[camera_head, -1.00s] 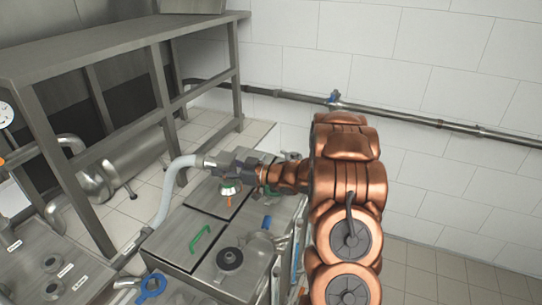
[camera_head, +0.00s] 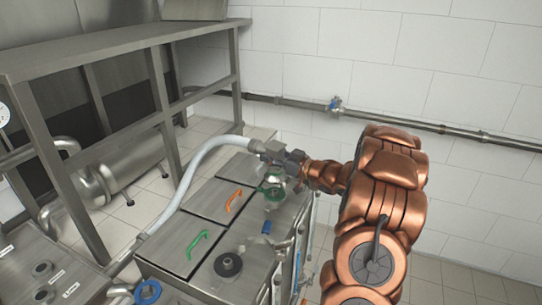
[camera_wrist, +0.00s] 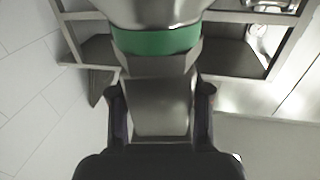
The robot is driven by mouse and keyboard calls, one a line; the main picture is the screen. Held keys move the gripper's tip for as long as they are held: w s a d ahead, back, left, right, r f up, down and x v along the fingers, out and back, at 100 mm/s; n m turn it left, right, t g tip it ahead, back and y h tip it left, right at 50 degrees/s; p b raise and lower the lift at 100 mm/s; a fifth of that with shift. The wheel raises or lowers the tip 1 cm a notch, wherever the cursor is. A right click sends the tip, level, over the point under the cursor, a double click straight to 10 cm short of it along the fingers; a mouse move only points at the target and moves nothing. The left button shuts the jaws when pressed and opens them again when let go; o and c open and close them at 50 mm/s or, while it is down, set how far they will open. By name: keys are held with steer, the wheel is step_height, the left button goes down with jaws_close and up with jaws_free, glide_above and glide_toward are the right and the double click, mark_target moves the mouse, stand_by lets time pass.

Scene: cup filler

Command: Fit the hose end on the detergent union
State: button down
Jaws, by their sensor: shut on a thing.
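A pale ribbed hose (camera_head: 203,150) rises from the lower left and arches to its metal hose end (camera_head: 270,151) at my gripper (camera_head: 284,160) in the head view. My gripper is shut on the hose end and holds it over the far right part of the steel tanks. A green-banded metal piece (camera_head: 273,190) shows just below the gripper. I cannot tell which fitting is the detergent union; the labels are too small to read.
Steel tank lids carry a green handle (camera_head: 198,245), an orange handle (camera_head: 234,201) and a black round fitting (camera_head: 228,265). A blue ring (camera_head: 147,292) is at the front. A wall pipe (camera_head: 430,125) runs behind.

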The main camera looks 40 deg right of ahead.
steer(key=shift+f+b, duration=1)
steer(key=shift+f, duration=0.65)
steer(key=shift+f+b, duration=0.7)
steer(key=shift+f, duration=0.85)
steer(key=shift+c, duration=2.2)
jaws_free()
steer(key=shift+f, duration=0.1)
steer(key=shift+s, duration=0.1)
steer(key=v, duration=1.2)
steer(key=p, duration=0.3)
glide_toward(272, 172)
steer(key=shift+d+r, duration=1.2)
steer(key=shift+r, duration=0.3)
steer(key=shift+w, duration=0.35)
steer(key=shift+a, duration=0.1)
